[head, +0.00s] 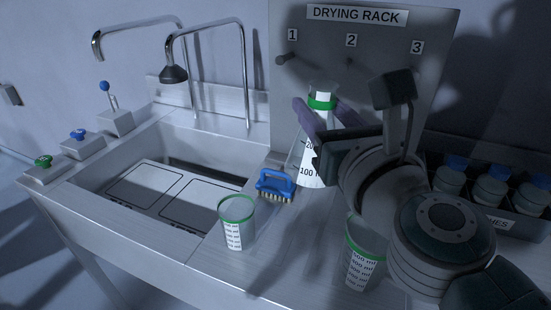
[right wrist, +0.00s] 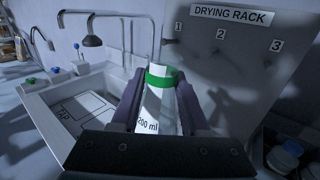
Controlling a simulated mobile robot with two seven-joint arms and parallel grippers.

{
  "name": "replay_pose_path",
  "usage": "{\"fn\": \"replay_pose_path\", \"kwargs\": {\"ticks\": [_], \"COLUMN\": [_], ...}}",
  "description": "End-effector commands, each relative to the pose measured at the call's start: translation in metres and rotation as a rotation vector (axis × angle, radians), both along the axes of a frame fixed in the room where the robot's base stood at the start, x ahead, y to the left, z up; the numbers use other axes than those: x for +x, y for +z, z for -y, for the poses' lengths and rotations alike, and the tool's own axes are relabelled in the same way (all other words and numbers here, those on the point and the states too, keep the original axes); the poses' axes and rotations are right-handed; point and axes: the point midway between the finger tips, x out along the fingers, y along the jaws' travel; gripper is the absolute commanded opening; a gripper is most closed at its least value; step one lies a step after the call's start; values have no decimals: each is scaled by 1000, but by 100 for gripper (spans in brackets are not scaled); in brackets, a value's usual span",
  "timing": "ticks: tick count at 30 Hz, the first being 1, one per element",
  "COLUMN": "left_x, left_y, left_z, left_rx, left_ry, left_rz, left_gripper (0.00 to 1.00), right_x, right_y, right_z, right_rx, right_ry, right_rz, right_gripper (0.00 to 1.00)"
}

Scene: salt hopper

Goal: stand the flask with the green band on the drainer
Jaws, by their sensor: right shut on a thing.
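The flask with the green band (head: 309,168) is conical and clear, with a white scale and a green band round its neck. My right gripper (head: 324,115) is shut on its neck, with a purple finger on each side. The flask hangs roughly upright in front of the rack board. In the right wrist view the flask (right wrist: 160,100) shows between the fingers (right wrist: 158,104). Its base is partly hidden by the gripper in the head view, and I cannot tell whether it touches the worktop. I cannot clearly pick out a drainer; bare metal worktop (head: 210,262) lies beside the sink. My left gripper is out of view.
A green-rimmed beaker (head: 237,225) and a blue brush (head: 275,185) stand near the sink (head: 130,150). Another green-rimmed beaker (head: 362,262) is below my right arm. The drying rack board (head: 440,50) has numbered places. A crate (head: 515,222) of blue-capped bottles is at right.

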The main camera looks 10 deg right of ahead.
Motion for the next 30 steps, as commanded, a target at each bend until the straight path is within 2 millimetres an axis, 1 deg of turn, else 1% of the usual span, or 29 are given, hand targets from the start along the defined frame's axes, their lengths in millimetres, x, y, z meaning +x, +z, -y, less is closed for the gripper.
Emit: {"fn": "replay_pose_path", "kwargs": {"ticks": [2, 4, 8, 11, 18, 24, 27, 30], "left_x": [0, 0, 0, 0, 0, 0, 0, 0], "left_y": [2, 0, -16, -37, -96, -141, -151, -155], "left_z": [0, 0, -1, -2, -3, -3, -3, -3], "left_rx": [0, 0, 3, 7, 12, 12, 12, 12], "left_ry": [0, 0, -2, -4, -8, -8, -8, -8], "left_rz": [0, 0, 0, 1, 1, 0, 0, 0], "left_gripper": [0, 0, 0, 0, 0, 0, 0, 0], "right_x": [1, 1, 1, 1, 1, 1, 1, 1], "right_y": [-2, -6, -23, -45, -106, -152, -163, -167], "right_z": [-5, -7, -8, -7, -7, -7, -7, -7], "right_rx": [-4, -5, -6, -7, -7, -6, -6, -5], "right_ry": [-20, -30, -35, -35, -35, -34, -35, -35], "right_rz": [-6, -9, -10, -10, -9, -9, -8, -8], "right_gripper": [0, 0, 0, 0, 0, 0, 0, 0]}}
